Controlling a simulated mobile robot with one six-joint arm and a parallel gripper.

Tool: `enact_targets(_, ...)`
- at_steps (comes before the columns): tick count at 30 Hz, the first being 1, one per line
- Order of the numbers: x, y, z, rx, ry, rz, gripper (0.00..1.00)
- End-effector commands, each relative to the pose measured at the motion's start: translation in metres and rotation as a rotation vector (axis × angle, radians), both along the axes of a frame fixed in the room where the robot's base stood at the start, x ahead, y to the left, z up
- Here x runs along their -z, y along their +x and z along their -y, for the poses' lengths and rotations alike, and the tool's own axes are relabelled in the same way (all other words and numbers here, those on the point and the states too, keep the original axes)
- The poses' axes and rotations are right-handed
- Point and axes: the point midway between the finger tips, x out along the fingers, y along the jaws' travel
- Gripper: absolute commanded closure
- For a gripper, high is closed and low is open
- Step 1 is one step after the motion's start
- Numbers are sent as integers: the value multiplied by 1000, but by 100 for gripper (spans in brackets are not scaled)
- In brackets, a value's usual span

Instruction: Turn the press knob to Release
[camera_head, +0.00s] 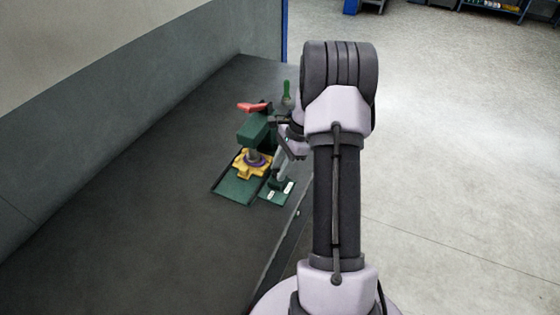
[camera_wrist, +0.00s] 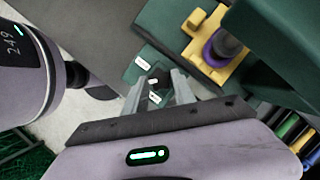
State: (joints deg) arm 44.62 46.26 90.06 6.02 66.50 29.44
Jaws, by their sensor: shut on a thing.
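The press (camera_head: 254,131) stands on the dark bench, green with a red lever (camera_head: 252,107). Under its head a yellow fixture (camera_head: 242,168) holds a purple ring (camera_wrist: 211,53), with a dark plunger (camera_wrist: 229,44) over the ring. Beside it is a green plate (camera_wrist: 139,74) with two white labels, their writing too small to read. A small dark knob (camera_wrist: 158,75) sits on this plate between the labels. My gripper (camera_wrist: 157,82) reaches down over the plate and is shut on the knob; the fingers partly hide it. In the head view my arm partly covers the gripper.
A green upright item (camera_head: 287,94) stands behind the press. The press body rises close to my gripper's right in the wrist view. The bench (camera_head: 140,215) is clear at left and front; a wall borders its left side. Open floor (camera_head: 460,180) lies right.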

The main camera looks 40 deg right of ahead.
Motion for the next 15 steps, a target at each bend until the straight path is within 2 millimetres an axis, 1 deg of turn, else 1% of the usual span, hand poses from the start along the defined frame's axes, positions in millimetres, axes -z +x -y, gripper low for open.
enact_targets(2, -5, 1, 0, -69, 0, -1, 100)
enact_targets(15, -3, 4, 0, -459, 0, 0, 100)
